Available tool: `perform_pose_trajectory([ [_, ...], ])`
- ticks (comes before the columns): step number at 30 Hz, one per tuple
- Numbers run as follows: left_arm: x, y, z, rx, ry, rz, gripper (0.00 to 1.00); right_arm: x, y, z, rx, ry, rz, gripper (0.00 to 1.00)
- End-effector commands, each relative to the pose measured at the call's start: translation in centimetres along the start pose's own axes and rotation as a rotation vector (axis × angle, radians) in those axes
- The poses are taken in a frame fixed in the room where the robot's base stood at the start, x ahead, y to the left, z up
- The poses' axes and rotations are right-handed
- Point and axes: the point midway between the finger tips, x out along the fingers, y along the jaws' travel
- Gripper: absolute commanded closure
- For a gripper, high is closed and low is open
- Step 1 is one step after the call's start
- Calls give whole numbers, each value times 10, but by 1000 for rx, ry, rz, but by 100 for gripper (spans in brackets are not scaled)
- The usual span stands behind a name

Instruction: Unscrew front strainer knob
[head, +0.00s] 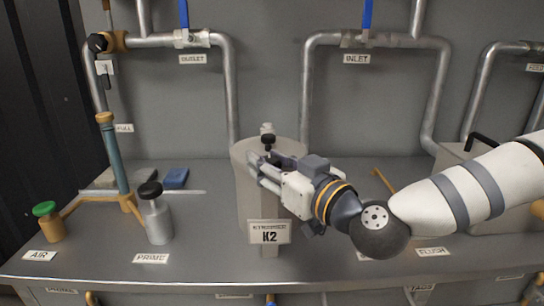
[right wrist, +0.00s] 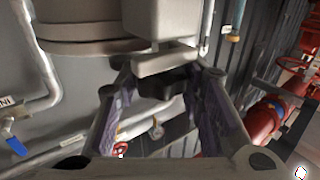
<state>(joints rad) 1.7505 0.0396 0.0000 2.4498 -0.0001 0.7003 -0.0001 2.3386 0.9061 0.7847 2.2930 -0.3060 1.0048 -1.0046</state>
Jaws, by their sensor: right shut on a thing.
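The grey cylindrical strainer (head: 247,200) stands on the bench in the middle of the head view, with a K2 plate (head: 269,233) on its front. A black knob (head: 268,140) shows at its far top side. The front strainer knob is mostly hidden behind my gripper in the head view. In the right wrist view, a black knob (right wrist: 162,84) sits between the purple-padded fingers, below a grey block (right wrist: 160,60). My right gripper (head: 258,168) comes in from the right and is shut on this knob. My left gripper is not in view.
A grey bottle with a black cap (head: 154,215) and a green knob (head: 44,208) stand at the left. A blue block (head: 174,178) lies behind. Pipes with blue-handled valves (head: 192,38) run along the wall.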

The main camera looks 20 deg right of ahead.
Motion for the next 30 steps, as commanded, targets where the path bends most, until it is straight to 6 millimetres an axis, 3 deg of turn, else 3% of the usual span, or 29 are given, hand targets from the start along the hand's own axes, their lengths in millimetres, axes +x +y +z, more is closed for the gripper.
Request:
perform_pose_trajectory([
  [13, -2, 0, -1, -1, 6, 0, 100, 1, 1, -1, -2, 3, -81, 93],
  [14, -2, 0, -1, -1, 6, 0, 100, 1, 1, -1, -2, 3, -81, 63],
  [16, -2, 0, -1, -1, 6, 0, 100, 1, 1, -1, -2, 3, -81, 47],
  [17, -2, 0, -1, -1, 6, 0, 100, 1, 1, -1, -2, 3, -81, 44],
  [26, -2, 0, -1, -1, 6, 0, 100, -2, 1, 0, -1, 1, -80, 44],
  [30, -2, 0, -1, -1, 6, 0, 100, -26, 3, -1, 1, 4, -79, 44],
])
